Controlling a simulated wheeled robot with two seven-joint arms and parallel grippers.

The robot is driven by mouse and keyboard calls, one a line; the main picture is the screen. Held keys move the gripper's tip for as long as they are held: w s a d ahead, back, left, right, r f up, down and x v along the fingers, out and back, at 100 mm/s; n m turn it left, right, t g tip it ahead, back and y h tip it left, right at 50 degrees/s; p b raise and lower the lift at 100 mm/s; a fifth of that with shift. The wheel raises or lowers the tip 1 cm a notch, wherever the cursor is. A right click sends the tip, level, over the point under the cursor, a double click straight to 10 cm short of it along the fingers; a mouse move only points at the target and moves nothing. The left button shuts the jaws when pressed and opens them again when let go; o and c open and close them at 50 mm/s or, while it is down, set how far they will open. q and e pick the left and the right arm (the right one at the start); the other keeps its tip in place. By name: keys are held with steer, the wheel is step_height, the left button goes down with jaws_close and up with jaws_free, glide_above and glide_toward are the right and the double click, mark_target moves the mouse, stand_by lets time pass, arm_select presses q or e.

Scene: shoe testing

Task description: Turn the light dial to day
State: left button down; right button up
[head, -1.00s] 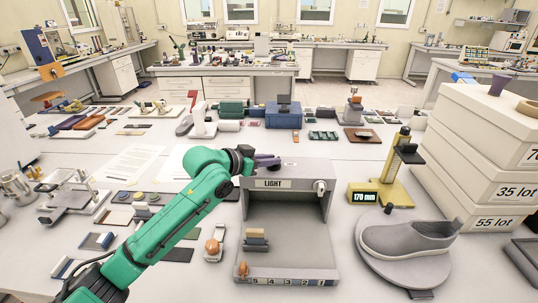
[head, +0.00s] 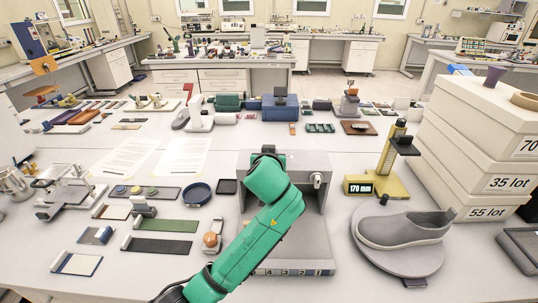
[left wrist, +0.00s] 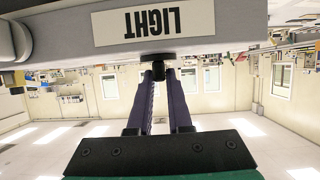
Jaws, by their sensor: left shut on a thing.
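The grey light box (head: 318,230) stands at the middle front of the table, with a pale knob (head: 318,180) at its upper right. In the left wrist view, which is upside down, the box's LIGHT label (left wrist: 160,22) shows beside a small black dial (left wrist: 158,57) at the box edge. My left gripper (left wrist: 160,75) is shut on this dial, its purple fingers on either side of it. In the head view my green arm hides the gripper, the dial and the label. The dial's setting cannot be read. My right gripper is not in view.
A grey shoe (head: 403,229) rests on a round platform right of the box. A yellow gauge (head: 385,165) reading 170 mm stands behind it. White stacked boxes (head: 480,160) stand at the far right. Sample strips (head: 160,222) and a blue dish (head: 197,194) lie to the left.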

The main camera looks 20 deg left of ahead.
arm_select(q)
steer(key=shift+f, duration=0.1)
stand_by(0.4)
steer(key=c, duration=0.8)
jaws_free()
steer(key=shift+c, duration=0.2)
steer(key=b+v, duration=0.3)
steer(key=v, duration=1.1)
steer(key=shift+d, duration=0.3)
steer(key=shift+s, duration=0.15)
